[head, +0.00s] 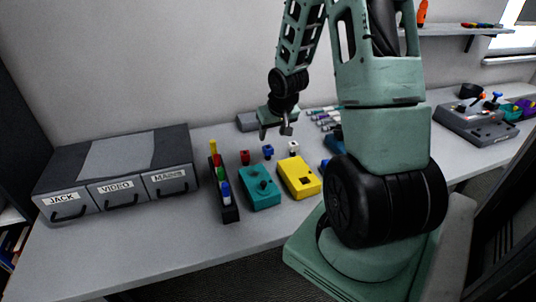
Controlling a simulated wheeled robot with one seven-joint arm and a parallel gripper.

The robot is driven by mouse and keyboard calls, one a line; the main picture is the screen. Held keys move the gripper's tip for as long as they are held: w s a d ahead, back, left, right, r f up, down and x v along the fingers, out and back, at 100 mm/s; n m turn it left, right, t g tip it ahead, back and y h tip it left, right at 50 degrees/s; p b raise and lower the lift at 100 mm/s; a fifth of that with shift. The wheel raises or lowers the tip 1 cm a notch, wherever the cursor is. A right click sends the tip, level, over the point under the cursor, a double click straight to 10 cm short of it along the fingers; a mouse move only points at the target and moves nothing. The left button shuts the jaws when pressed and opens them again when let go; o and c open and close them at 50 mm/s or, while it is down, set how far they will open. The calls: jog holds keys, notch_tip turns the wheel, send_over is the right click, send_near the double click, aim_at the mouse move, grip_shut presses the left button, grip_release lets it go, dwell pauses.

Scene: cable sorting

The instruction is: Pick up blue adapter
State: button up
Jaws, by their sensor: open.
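A small blue adapter (267,152) stands on the grey table between a red adapter (245,157) on its left and a white adapter (293,147) on its right. My gripper (276,134) is open and empty. It hangs above and slightly right of the blue adapter, apart from it in the picture. The exact height of the fingertips over the table is hard to judge. My arm hides part of the table on the right.
In front are a teal box (260,196) and a yellow box (299,185). A black rack (231,210) holds colored pieces at left. A drawer unit (120,160) labeled JACK, VIDEO and MAINS stands farther left. A grey box (247,122) sits behind. The front left table is clear.

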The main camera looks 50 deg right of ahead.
aim_at(268, 147)
jog(key=p+x, duration=0.1)
jog(key=x, duration=1)
jog(key=shift+s+p, duration=0.15)
jog(key=shift+p, duration=0.15)
jog(key=c, duration=1.1)
jog(key=shift+d, duration=0.1)
